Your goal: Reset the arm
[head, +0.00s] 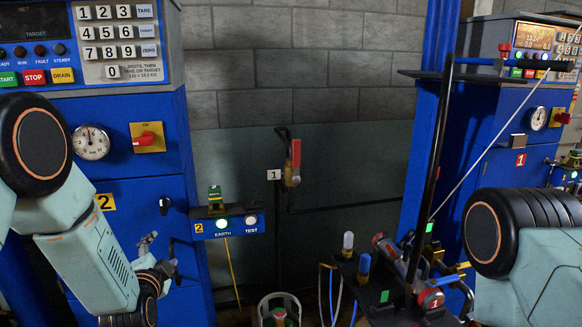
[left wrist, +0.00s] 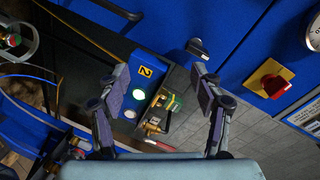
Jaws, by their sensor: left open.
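My left arm comes in from the left in the head view, with its gripper (head: 160,257) low in front of the left blue cabinet (head: 140,180). In the left wrist view the two fingers of this gripper (left wrist: 160,76) are spread wide with nothing held between them. Beyond them shows the blue EARTH/TEST box (left wrist: 150,68) marked 2, with a lit green lamp and a green and brass clamp beside it. The box also shows in the head view (head: 228,224), right of the gripper and apart from it. My right arm shows at the right edge; its gripper is out of view.
The left cabinet carries a red knob (head: 148,138), a gauge (head: 91,142) and a black knob (head: 165,204). A red-handled valve (head: 293,163) is on the back wall. A cluttered dark stand (head: 375,285) and another blue cabinet (head: 470,140) are on the right.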

